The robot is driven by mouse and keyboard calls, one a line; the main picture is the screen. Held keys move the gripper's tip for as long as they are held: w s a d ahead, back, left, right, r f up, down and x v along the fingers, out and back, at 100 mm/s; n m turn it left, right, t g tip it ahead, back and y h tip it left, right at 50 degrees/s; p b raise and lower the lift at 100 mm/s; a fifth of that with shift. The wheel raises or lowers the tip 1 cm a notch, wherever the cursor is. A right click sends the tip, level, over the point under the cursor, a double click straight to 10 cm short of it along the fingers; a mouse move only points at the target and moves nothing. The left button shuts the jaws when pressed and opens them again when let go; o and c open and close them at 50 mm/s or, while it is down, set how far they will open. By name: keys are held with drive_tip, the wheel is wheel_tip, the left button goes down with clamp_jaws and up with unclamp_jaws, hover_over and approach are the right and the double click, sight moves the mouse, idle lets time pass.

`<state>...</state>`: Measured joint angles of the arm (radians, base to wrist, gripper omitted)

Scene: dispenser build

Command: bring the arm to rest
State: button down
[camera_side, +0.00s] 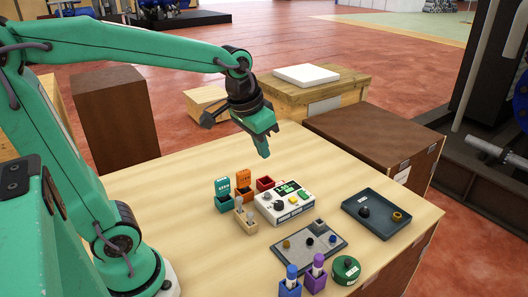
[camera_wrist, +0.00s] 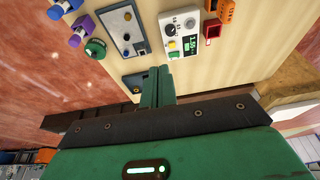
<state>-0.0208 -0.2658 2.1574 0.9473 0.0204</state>
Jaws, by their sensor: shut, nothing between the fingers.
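My gripper (camera_side: 264,148) is shut and empty. It hangs in the air above the far part of the wooden table (camera_side: 150,190), clear of everything on it. My arm reaches over from the left in the side view.
Below stand a white device with knobs (camera_side: 285,203), teal (camera_side: 223,196) and orange (camera_side: 244,186) dispensers, a red box (camera_side: 265,184), a grey plate (camera_side: 309,245), a dark tray (camera_side: 377,215), a green round item (camera_side: 346,270), and blue (camera_side: 290,283) and purple (camera_side: 316,276) holders. Brown boxes (camera_side: 375,136) stand beyond.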

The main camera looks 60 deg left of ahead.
drive_tip(key=s+t, duration=0.2)
drive_tip(key=s, duration=0.8)
drive_tip(key=shift+s+d+f, duration=0.25)
drive_tip(key=shift+s+d, duration=0.05)
drive_tip(key=shift+d, duration=0.05)
